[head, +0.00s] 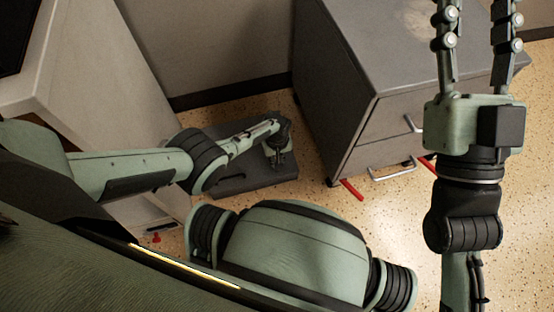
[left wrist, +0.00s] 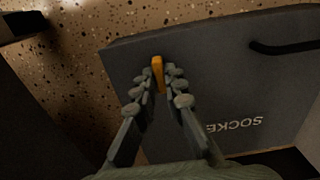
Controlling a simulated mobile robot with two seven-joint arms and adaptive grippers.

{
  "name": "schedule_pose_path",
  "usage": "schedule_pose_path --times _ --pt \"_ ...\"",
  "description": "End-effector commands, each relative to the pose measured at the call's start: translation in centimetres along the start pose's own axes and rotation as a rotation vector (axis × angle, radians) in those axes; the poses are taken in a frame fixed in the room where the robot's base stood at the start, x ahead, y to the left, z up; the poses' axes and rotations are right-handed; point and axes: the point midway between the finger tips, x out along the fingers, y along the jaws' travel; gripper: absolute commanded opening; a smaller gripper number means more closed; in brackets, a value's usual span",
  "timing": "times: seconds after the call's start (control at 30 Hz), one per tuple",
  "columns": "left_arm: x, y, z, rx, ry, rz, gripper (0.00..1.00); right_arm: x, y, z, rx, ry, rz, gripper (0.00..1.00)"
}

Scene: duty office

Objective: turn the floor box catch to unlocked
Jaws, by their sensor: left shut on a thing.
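The floor box is a dark grey, flat case (head: 238,180) on the speckled floor, partly hidden behind my left arm in the head view. In the left wrist view its lid (left wrist: 225,75) shows part of a printed word beginning "SOCKE" and a black handle (left wrist: 285,47). The catch is a small orange tab (left wrist: 157,72) near the lid's edge. My left gripper (left wrist: 160,85) is shut on the orange catch, with a finger on each side; it also shows over the box in the head view (head: 279,160). My right gripper (head: 477,20) is raised at the right, its fingers apart and empty.
A grey drawer cabinet (head: 345,70) stands just right of the box, with red feet (head: 351,190) and silver handles (head: 392,173). A pale desk side (head: 110,90) stands at the left. Speckled floor (head: 390,220) is open in front of the cabinet.

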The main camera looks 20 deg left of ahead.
Motion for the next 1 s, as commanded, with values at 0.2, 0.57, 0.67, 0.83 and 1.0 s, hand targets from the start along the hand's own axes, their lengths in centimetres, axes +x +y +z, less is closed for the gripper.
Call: schedule_pose_path --times 0.2,0.57,0.67,0.83,1.0 --pt "0.11 -0.11 0.0 -0.005 0.0 0.0 0.0 -0.16 -0.04 0.16 0.002 -0.006 0.0 0.4" --pt "0.07 -0.07 -0.01 -0.004 0.0 0.0 0.34 -0.15 -0.07 0.01 0.002 -0.001 -0.001 0.4" --pt "0.04 -0.04 -0.02 -0.004 0.0 0.0 0.34 -0.12 -0.07 -0.02 0.002 0.0 -0.001 0.4" --pt "-0.01 0.0 -0.02 -0.003 0.0 0.001 0.34 0.1 -0.12 -0.33 -0.002 0.01 -0.007 0.4" --pt "-0.49 0.06 0.01 -0.003 -0.001 0.002 0.34 0.05 -0.08 -0.23 -0.001 0.007 -0.005 0.4"
